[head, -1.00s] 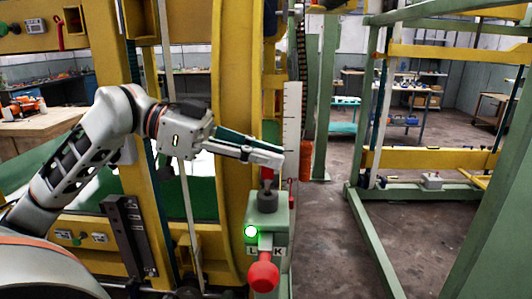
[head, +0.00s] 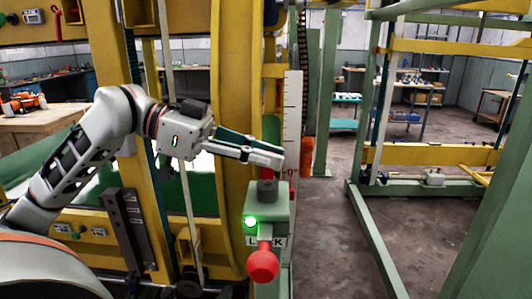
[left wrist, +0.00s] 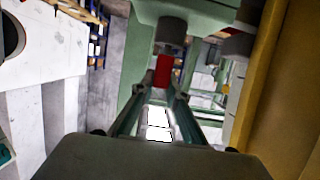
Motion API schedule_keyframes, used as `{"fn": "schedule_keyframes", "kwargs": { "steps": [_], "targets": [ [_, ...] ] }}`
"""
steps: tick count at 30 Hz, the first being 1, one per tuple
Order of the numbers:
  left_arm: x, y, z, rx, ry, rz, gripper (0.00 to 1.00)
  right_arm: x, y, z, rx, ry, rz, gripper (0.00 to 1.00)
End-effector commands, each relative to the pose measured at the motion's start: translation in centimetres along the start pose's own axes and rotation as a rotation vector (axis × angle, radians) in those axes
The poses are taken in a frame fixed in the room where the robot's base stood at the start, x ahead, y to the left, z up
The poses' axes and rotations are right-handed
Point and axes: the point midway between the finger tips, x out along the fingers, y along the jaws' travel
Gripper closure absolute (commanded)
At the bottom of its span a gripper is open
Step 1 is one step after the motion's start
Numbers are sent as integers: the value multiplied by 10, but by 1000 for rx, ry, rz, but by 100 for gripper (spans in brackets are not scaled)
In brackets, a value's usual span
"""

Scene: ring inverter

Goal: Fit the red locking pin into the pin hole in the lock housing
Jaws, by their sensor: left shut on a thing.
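My left gripper (head: 280,159) is above the green lock housing (head: 257,224), its fingers reaching right. It is shut on the red locking pin, which shows in the left wrist view (left wrist: 162,70) between the fingertips. The pin points toward the dark grey collar (head: 267,189) on top of the housing, where the pin hole is. The collar also shows in the left wrist view (left wrist: 172,33). The pin's end is at or very near the collar; I cannot tell if it has entered. My right gripper is out of view.
A green lamp (head: 250,222) glows on the housing, above a lock label and a red round knob (head: 262,265). A yellow frame post (head: 236,90) stands close left, and a white scale strip (head: 293,110) rises just behind. Open floor (head: 330,240) lies to the right.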

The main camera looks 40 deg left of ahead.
Motion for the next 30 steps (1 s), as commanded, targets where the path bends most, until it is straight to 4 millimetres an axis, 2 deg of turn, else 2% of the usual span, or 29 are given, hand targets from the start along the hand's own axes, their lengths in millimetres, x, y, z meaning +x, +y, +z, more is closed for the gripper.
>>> {"fn": "schedule_keyframes", "kwargs": {
  "steps": [6,7,9,23,30],
  "targets": [
    [2,0,5,-1,0,0,100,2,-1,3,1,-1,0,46],
    [2,0,5,0,1,0,81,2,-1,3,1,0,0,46],
    [1,0,4,0,1,0,66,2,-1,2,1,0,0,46],
    [-3,0,5,-2,0,0,66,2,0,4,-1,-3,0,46],
    [-31,-1,5,-3,2,-2,66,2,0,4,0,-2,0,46]
  ]
}}
